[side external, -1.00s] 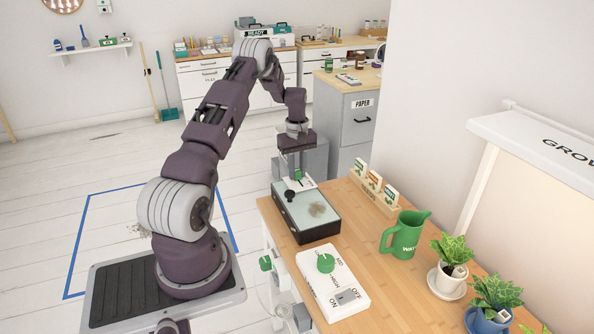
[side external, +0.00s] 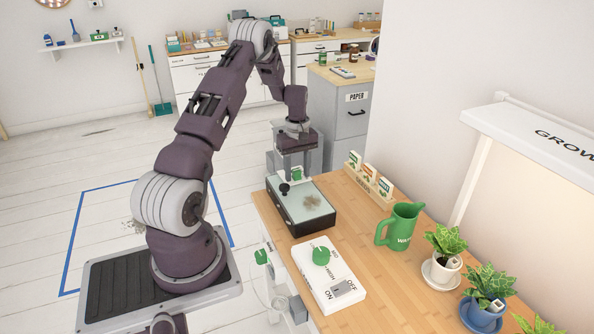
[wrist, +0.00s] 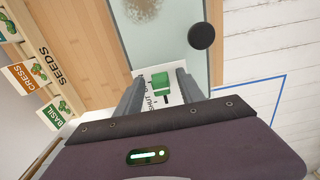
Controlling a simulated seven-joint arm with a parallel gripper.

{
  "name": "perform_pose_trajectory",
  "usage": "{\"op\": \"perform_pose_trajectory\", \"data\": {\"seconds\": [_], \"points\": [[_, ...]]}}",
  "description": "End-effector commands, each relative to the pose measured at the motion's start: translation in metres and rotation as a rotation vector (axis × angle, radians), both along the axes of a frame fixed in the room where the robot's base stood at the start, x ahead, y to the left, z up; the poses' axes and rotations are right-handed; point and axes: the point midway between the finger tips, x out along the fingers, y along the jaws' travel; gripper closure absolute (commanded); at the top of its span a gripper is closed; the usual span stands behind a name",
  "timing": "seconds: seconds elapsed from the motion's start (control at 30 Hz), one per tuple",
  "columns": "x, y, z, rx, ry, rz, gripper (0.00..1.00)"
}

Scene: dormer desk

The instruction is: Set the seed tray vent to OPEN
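The plate's lettering is partly hidden; a word like "SHUT" shows near my fingers. My gripper (wrist: 158,88) is open, with one finger on each side of the green block and small gaps showing. In the side view my gripper (side external: 296,172) points down over the plate. A round black knob (wrist: 201,36) stands on the lid.
A white control box (side external: 328,275) with a green dial and a switch lies in front of the tray. A seed packet rack (side external: 370,185), a green watering jug (side external: 399,228) and potted plants (side external: 447,245) stand to the right. Bare desk lies between.

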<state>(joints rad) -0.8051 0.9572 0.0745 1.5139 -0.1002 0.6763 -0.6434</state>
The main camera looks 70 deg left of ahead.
Motion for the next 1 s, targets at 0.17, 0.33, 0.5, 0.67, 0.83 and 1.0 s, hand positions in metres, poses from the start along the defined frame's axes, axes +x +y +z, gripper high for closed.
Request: {"op": "perform_pose_trajectory", "data": {"seconds": [0.17,0.33,0.5,0.67,0.83,1.0], "points": [[0.000,0.001,0.002,0.002,-0.001,0.000,0.55],[0.001,0.002,0.034,0.005,-0.003,0.000,0.55],[0.000,0.001,0.063,0.003,-0.002,0.000,0.55],[0.000,0.000,0.071,0.001,0.000,0.000,0.55],[0.000,0.000,0.071,0.000,0.000,0.000,0.55],[0.013,-0.033,0.113,0.026,-0.037,-0.115,0.55]]}}
